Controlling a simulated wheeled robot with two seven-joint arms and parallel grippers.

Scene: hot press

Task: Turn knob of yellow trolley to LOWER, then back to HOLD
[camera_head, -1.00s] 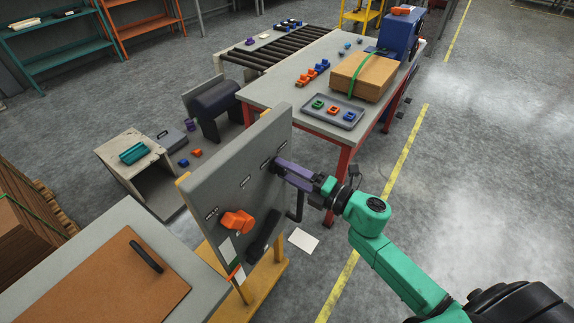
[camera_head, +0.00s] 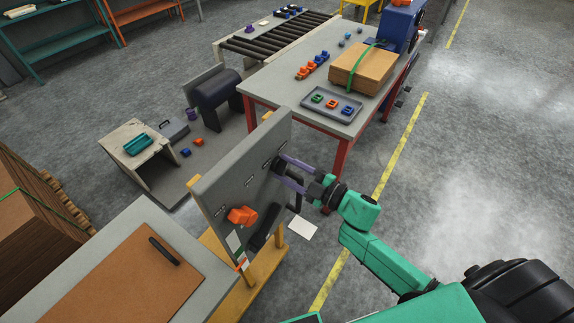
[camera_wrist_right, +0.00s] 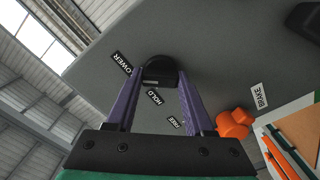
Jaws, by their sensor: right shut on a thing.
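The yellow trolley (camera_head: 264,270) stands in front of me, with a grey upright panel (camera_head: 235,185) facing right. In the right wrist view, a dark round knob (camera_wrist_right: 159,70) sits on the panel beside the labels LOWER (camera_wrist_right: 122,62), HOLD (camera_wrist_right: 154,97) and FREE (camera_wrist_right: 174,122). My right gripper (camera_head: 281,168) reaches the panel from the right. Its two purple fingers are shut on the knob, one on each side, as the wrist view (camera_wrist_right: 158,78) shows. I cannot tell exactly which label the knob points to. My left gripper is not in view.
An orange part (camera_head: 242,215) sticks out low on the panel, near a BRAKE label (camera_wrist_right: 260,95). A dark handle (camera_head: 265,228) is beside it. A red-legged table (camera_head: 270,90) with a tray stands behind. The floor to the right is clear.

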